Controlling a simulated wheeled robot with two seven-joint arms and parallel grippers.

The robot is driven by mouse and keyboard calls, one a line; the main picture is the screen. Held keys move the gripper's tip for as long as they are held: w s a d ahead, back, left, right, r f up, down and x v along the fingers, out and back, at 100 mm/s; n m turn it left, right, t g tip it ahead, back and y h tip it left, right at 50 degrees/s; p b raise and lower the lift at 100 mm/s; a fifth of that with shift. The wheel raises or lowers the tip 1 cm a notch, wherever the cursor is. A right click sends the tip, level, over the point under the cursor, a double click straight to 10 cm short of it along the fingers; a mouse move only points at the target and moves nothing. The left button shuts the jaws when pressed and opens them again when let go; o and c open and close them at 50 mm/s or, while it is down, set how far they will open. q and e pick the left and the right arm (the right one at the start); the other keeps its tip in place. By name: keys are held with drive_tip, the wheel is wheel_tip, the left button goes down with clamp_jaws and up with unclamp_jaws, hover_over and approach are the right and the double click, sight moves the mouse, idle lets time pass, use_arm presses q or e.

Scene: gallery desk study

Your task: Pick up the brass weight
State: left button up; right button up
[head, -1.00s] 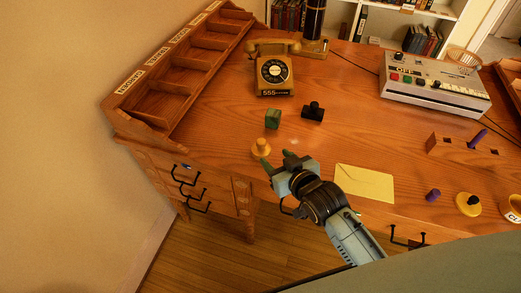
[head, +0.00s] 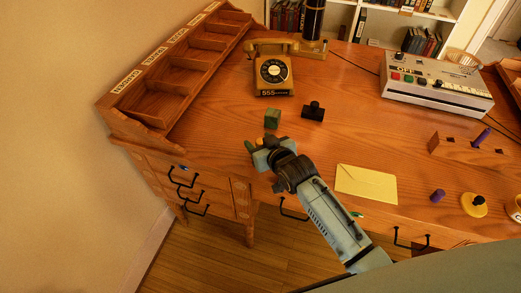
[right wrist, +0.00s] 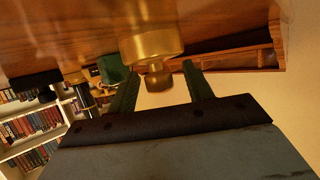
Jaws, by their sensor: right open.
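The brass weight (right wrist: 153,45) shows in the right wrist view as a round body with a small knob on the desk. In the head view it is almost wholly hidden by my right gripper (head: 257,147). My right gripper also shows in the right wrist view (right wrist: 160,82), with its two green fingers apart. The weight's knob appears between the fingertips, with a gap on either side. Nothing is gripped. My left gripper is not in view.
A green block (head: 272,118) and a black knobbed object (head: 312,111) stand just behind. A yellow envelope (head: 366,184) lies to the right. A rotary telephone (head: 273,75) and a wooden sorter (head: 180,65) stand farther back. The desk between telephone and envelope is mostly clear.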

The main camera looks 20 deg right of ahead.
drive_tip(key=shift+c, duration=0.3)
clamp_jaws()
drive_tip(key=shift+r, duration=0.1)
